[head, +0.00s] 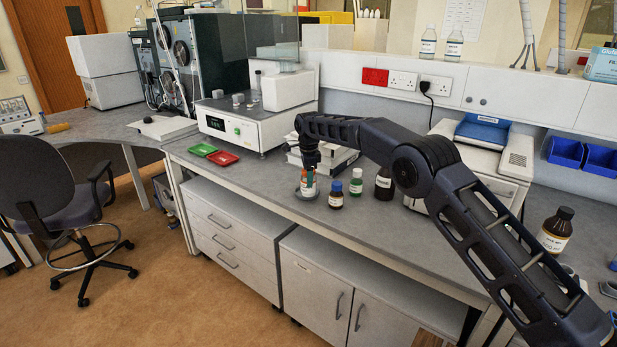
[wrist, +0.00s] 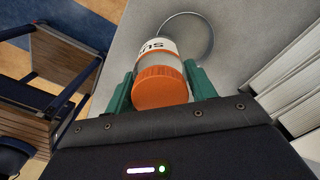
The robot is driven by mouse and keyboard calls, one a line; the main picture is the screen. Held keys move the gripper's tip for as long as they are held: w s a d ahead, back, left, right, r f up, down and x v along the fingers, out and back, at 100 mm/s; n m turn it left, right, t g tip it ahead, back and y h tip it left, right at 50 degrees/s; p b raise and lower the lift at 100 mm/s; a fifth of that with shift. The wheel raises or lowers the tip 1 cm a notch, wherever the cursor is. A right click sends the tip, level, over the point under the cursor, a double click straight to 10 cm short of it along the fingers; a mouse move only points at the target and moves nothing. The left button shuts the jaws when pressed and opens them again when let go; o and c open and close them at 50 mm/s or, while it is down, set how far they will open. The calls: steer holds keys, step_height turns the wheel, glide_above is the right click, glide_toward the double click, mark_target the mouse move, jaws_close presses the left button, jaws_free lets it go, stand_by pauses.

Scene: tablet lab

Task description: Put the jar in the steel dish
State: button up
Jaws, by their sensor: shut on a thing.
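The jar (wrist: 161,84) has an orange lid and a white label with dark letters. My gripper (wrist: 160,88) is shut on it, with a green finger on each side. In the head view the jar (head: 308,186) hangs upright below my gripper (head: 309,172), near the front edge of the bench. The steel dish (wrist: 212,42) shows as a thin round rim past the jar, which hides part of it. In the head view the dish (head: 298,195) lies at the jar's base. I cannot tell whether the jar touches the dish floor.
A stack of pale items (head: 335,158) lies behind my gripper.

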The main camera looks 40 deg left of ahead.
steer(key=shift+f, duration=0.45)
steer(key=o, duration=1.1)
steer(key=shift+o, duration=0.2)
steer(key=shift+r, duration=0.1)
step_height(320, 180, up, 13)
steer(key=shift+f, duration=0.1)
